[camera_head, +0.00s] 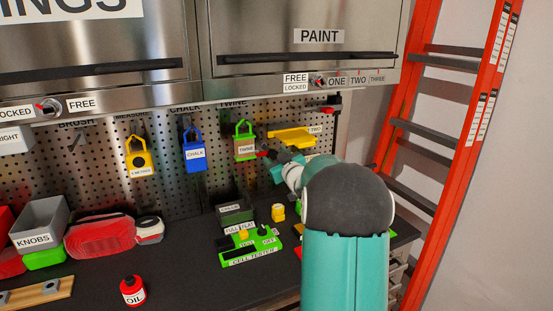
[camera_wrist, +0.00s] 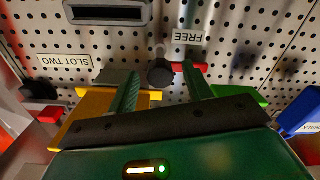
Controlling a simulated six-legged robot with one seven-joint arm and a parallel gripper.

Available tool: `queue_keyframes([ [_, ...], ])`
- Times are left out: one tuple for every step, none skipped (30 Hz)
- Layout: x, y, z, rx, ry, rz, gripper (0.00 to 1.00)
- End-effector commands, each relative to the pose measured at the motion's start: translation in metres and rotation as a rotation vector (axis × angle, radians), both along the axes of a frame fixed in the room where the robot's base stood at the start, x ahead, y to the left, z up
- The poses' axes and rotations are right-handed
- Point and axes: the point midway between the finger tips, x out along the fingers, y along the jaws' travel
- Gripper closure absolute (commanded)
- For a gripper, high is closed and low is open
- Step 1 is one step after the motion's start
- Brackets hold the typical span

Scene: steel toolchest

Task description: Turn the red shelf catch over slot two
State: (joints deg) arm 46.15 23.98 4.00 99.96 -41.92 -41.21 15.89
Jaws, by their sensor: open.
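In the wrist view, upside down, a round black knob (camera_wrist: 160,73) shows between the fingers of my gripper (camera_wrist: 160,80). A red piece (camera_wrist: 190,67) by the tip of the right finger, under the FREE label (camera_wrist: 187,37), looks like the catch's lever end; the finger partly hides it. I cannot tell whether the fingers touch it. My gripper is open. The yellow shelf (camera_wrist: 88,112) with the SLOT TWO label (camera_wrist: 65,61) lies to the left. In the head view my gripper (camera_head: 272,158) is at the pegboard below the yellow shelf (camera_head: 292,136), with a red bit (camera_head: 262,154) beside it.
The bench below holds a green cell tester (camera_head: 250,247) and a red oil can (camera_head: 132,291). An orange ladder (camera_head: 455,150) stands right.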

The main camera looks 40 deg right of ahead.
Motion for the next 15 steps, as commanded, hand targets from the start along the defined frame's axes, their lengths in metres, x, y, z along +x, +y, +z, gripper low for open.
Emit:
queue_keyframes([
  [-0.0003, -0.0002, 0.0, 0.0, 0.0, 0.0, 0.5],
  [-0.0003, -0.0002, 0.0, 0.0, 0.0, 0.0, 0.56],
  [-0.0003, -0.0001, 0.0, 0.0, 0.0, 0.0, 0.64],
  [-0.0003, -0.0001, 0.0, 0.0, 0.0, 0.0, 0.7],
  [-0.0004, -0.0001, 0.0, 0.0, 0.0, 0.0, 0.76],
  [-0.0004, -0.0001, 0.0, 0.0, 0.0, 0.0, 0.83],
  [-0.0004, -0.0001, 0.0, 0.0, 0.0, 0.0, 0.89],
  [-0.0004, -0.0001, 0.0, 0.0, 0.0, 0.0, 0.95],
  [-0.0005, -0.0001, 0.0, 0.0, 0.0, 0.0, 0.95],
  [-0.0006, -0.0002, 0.0, 0.0, 0.0, 0.0, 0.95],
  [-0.0006, -0.0002, 0.0, 0.001, 0.0, 0.0, 0.95],
  [-0.0007, -0.0001, 0.0, 0.002, -0.001, 0.0, 0.95],
  [-0.0007, -0.0001, 0.0, 0.004, -0.001, 0.0, 0.95],
  [-0.0007, -0.0001, 0.0, 0.007, -0.002, 0.0, 0.95],
  [-0.0007, -0.0001, 0.0, 0.012, -0.003, 0.0, 0.95],
])
